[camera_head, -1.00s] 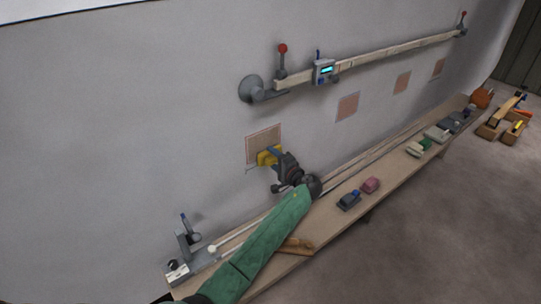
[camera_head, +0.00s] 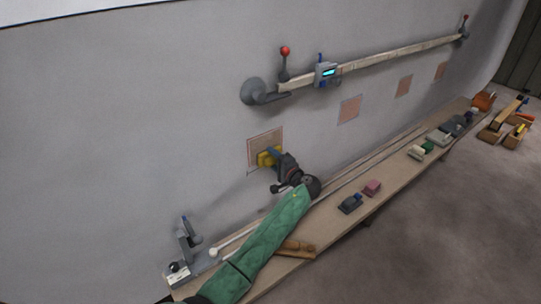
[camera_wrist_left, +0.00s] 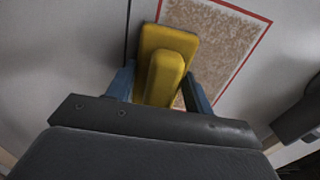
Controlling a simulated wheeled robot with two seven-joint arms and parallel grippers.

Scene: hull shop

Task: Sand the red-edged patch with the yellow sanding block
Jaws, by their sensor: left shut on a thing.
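The yellow sanding block (camera_head: 266,158) is in my left gripper (camera_head: 275,156), at the lower part of the red-edged patch (camera_head: 264,137) on the grey hull wall. In the left wrist view, the block (camera_wrist_left: 167,60) sits between the two blue fingers of the left gripper (camera_wrist_left: 160,88), which is shut on its raised grip. The block's face overlaps the left side of the red-edged patch (camera_wrist_left: 215,38), whose surface is speckled brown. Whether the block touches the wall cannot be told for certain. My right gripper is not in view.
A wooden rail (camera_head: 385,61) with a small display box (camera_head: 326,73) crosses the wall above. More patches (camera_head: 349,109) lie to the right. A bench (camera_head: 335,224) below holds several blocks, including a pink one (camera_head: 372,187). A grey clamp (camera_head: 186,240) stands at its left end.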

